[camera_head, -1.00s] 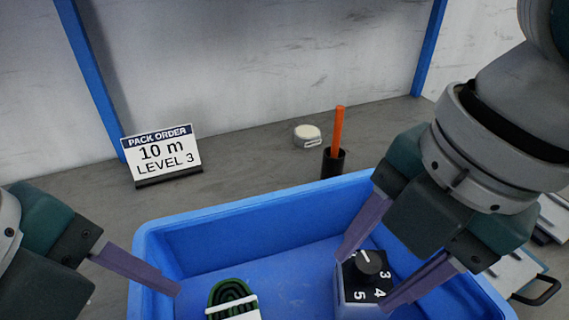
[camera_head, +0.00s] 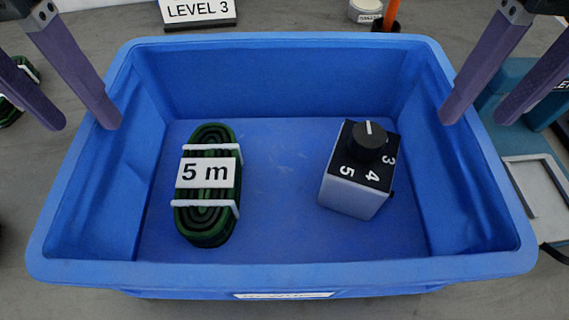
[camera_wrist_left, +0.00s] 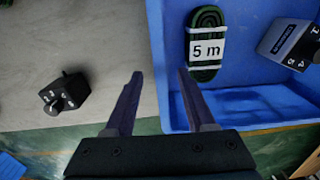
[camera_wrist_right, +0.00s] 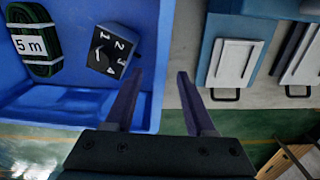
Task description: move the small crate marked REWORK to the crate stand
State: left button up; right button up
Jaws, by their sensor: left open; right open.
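A blue crate (camera_head: 285,270) stands on the grey surface; its front label (camera_head: 285,295) is seen edge-on and hard to read. It holds a green coil marked 5 m (camera_head: 208,185) at left and a white and black dial block (camera_head: 360,170) at right. My left gripper (camera_head: 84,124) is open, its fingers on either side of the crate's left rim (camera_wrist_left: 157,65). My right gripper (camera_head: 477,118) is open, its fingers on either side of the right rim (camera_wrist_right: 163,70). I cannot tell how low the fingers reach. I cannot identify the crate stand in these views.
Pale framed plates (camera_wrist_right: 234,62) with black handles lie at right.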

aim_at(440, 159)
pick_arm(q)
notch_tip(440, 159, down, 10)
jog(key=shift+r, duration=0.15)
pick_arm(e)
notch_tip(440, 159, down, 10)
jog(key=shift+r, duration=0.15)
pick_arm(q)
grip_shut()
pick_arm(e)
grip_shut()
pick_arm(q)
jog(key=shift+r, duration=0.1)
pick_arm(e)
jog(key=shift+r, duration=0.1)
dwell(0.6)
